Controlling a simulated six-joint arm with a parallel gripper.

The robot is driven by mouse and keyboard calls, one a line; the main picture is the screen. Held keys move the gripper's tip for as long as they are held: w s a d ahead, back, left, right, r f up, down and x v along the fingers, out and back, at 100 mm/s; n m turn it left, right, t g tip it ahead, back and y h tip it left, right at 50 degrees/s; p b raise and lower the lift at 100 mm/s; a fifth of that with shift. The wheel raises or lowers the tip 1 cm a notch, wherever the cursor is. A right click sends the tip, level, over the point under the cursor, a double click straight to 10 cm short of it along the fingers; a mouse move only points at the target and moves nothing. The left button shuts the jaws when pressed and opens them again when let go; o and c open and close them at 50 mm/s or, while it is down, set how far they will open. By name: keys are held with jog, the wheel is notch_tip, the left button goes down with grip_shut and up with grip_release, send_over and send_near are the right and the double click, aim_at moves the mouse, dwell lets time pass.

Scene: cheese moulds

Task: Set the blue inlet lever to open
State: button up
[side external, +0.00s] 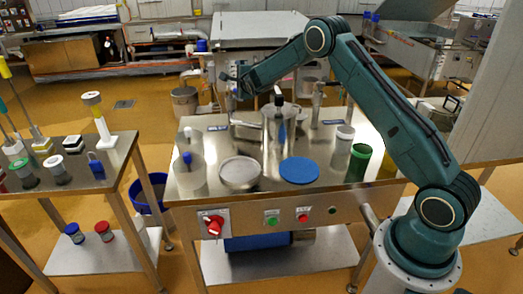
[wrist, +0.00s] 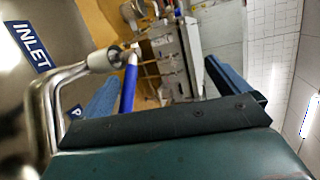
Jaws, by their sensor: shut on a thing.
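The blue inlet lever (wrist: 128,88) shows in the wrist view as a slim blue bar beside a bent metal pipe (wrist: 70,75) with a pale round end. A blue INLET label (wrist: 30,45) is on the metal surface to its left. The lever's exact angle there is too small to tell.
A tall metal pot (side external: 281,125) stands right of my gripper. A second upright fitting (side external: 317,105) stands farther right. A blue disc (side external: 299,170), a round pale mould (side external: 240,173) and a green cup (side external: 358,162) are nearer the table's front. A side table (side external: 60,185) is at the left.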

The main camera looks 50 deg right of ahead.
notch_tip(320, 180, up, 15)
jog(key=d+t+h, duration=0.1)
jog(key=t, duration=0.1)
jog(key=shift+r+m+h, duration=0.2)
jog(key=shift+m+h, duration=0.1)
jog(key=f+g, duration=0.1)
jog(key=f, duration=0.6)
jog(key=f+g+y, duration=0.1)
jog(key=f, duration=0.6)
jog(key=shift+a+f, duration=0.2)
jog(key=c, duration=0.4)
jog(key=shift+s, duration=0.1)
jog(key=c, duration=0.6)
jog(key=shift+o, duration=0.2)
jog(key=s+a, duration=0.3)
jog(key=s, duration=0.4)
jog(key=s+a, duration=0.4)
jog(key=s, duration=0.3)
jog(key=shift+s+r+y, duration=0.2)
jog(key=shift+y, duration=0.1)
